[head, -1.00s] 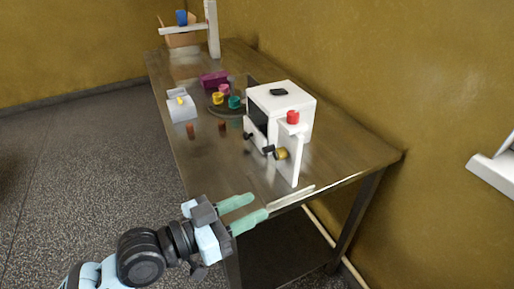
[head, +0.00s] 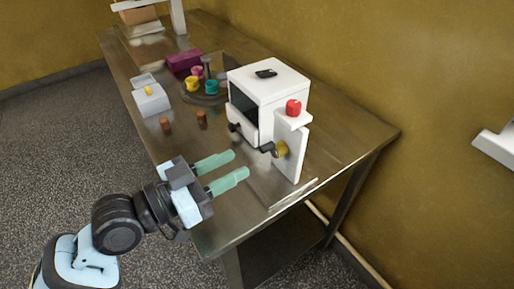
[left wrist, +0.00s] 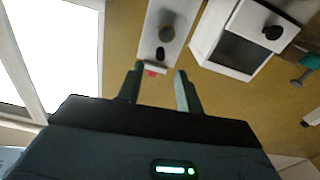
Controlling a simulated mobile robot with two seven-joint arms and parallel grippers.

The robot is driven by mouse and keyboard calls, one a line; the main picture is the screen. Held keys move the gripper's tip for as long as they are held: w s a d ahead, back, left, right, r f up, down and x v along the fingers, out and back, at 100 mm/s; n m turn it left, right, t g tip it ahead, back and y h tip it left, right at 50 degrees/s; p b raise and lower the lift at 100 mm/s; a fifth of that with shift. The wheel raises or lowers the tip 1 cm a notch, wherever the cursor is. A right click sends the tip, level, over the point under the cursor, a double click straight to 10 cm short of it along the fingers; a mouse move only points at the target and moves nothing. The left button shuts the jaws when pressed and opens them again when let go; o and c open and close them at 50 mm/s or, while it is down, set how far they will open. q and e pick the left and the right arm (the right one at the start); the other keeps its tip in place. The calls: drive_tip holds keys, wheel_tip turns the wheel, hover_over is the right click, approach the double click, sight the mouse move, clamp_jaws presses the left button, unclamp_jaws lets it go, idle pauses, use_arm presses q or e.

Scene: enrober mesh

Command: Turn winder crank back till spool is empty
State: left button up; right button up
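The winder is a white upright panel (head: 291,158) at the near right of the metal table, with a brass-coloured spool (head: 281,149) and a black crank knob (head: 267,148). A red piece (head: 293,108) sits on top. How much is wound on the spool is too small to tell. My right gripper is out of view.
A white box machine (head: 268,82) with a dark opening and black knob stands beside the winder. Two brown cylinders (head: 202,118), coloured cups (head: 193,83) on a round tray, a grey-white box (head: 151,99) and a purple box (head: 184,63) stand farther back. The table's front corner is clear.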

sight(261, 151)
use_arm(q)
drive_tip(key=p+x, duration=0.1)
drive_tip(key=x, duration=0.6)
drive_tip(key=shift+a, duration=0.1)
clamp_jaws()
